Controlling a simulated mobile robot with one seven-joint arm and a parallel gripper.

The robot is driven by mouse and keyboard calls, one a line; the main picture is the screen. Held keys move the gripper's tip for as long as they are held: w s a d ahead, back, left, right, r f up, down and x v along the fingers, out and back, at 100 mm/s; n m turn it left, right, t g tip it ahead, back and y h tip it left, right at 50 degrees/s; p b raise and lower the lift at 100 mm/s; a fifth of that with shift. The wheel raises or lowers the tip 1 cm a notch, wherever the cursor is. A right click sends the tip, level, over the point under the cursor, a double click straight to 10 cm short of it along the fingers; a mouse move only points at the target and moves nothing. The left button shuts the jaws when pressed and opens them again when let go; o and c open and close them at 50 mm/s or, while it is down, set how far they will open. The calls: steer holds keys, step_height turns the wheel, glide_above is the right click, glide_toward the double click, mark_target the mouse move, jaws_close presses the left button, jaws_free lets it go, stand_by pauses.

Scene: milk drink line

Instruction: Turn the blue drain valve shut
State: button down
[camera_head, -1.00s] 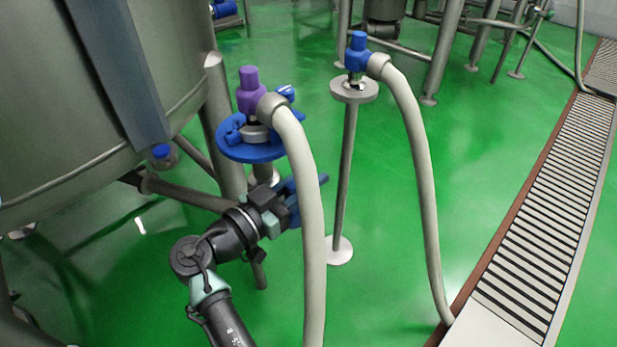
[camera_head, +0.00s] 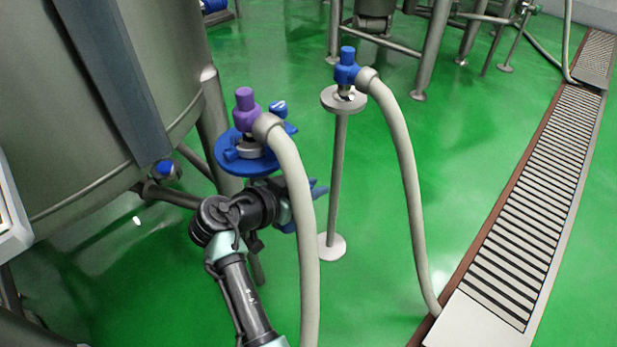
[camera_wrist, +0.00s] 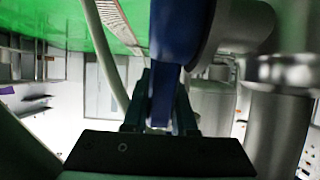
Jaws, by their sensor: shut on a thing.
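The blue drain valve handle (camera_wrist: 172,40) fills the upper middle of the wrist view. My gripper (camera_wrist: 160,108) is shut on this blue handle, with a dark finger on each side of it. In the head view my gripper (camera_head: 283,212) is mostly hidden behind a hose and below a blue round plate. A blue bar end (camera_head: 319,191) shows just right of the hose there.
A hose (camera_head: 300,210) with a purple coupling (camera_head: 246,103) hangs close in front of my gripper. The blue plate (camera_head: 228,163) sits just above. A large steel tank (camera_head: 140,60) stands left. A post (camera_head: 337,180) with a blue-ended hose stands right.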

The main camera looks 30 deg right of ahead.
steer(key=shift+d+f+y+p, duration=0.1)
steer(key=shift+f+y+p, duration=0.2)
steer(key=shift+y+p, duration=0.1)
steer(key=c, duration=0.7)
jaws_free()
steer(key=shift+r, duration=0.1)
steer(key=shift+p+v, duration=2.8)
steer(key=shift+v, duration=3.6)
